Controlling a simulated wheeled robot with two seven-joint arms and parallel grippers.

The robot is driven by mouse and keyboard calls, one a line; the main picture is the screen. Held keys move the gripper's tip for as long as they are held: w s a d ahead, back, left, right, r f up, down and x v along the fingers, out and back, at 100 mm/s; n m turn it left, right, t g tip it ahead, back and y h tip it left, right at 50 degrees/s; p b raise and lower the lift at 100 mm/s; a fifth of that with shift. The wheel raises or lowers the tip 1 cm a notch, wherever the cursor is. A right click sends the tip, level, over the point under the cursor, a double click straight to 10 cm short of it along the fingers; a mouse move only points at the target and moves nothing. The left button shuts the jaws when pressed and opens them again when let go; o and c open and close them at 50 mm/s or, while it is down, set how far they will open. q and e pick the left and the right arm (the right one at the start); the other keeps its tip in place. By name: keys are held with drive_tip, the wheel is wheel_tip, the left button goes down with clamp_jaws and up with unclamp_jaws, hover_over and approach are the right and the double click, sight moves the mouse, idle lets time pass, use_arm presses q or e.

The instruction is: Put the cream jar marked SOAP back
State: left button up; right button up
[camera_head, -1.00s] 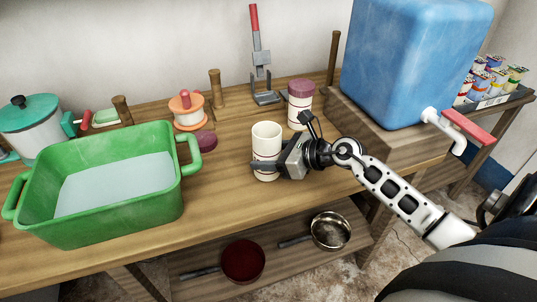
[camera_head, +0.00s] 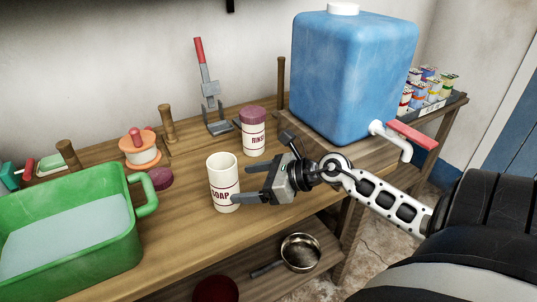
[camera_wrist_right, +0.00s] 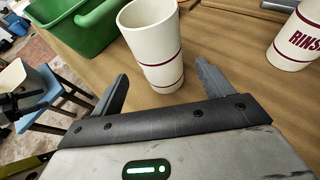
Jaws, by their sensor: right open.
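The cream SOAP jar (camera_head: 222,172) stands upright and open-topped on the wooden bench, its red lettering facing out. It also shows in the right wrist view (camera_wrist_right: 152,42), just ahead of and between the fingertips. My right gripper (camera_head: 243,184) is open to the right of the jar. Its nearer fingertip overlaps the jar's lower right edge in the head view; I cannot tell whether it touches. A dark red round lid (camera_head: 159,180) lies on the bench left of the jar.
The cream RINSE jar (camera_head: 253,139), with a dark red lid, stands behind the SOAP jar. A green basin (camera_head: 146,190) of water is at left. A blue water tank (camera_head: 352,80) with a tap stands at right. A lever tool (camera_head: 213,110) stands at the back.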

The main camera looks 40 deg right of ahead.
drive_tip(key=v, duration=0.5)
drive_tip(key=shift+s+d+r, duration=0.1)
drive_tip(key=shift+s+d, duration=0.05)
drive_tip(key=shift+s, duration=0.1)
drive_tip(key=shift+s, duration=0.1)
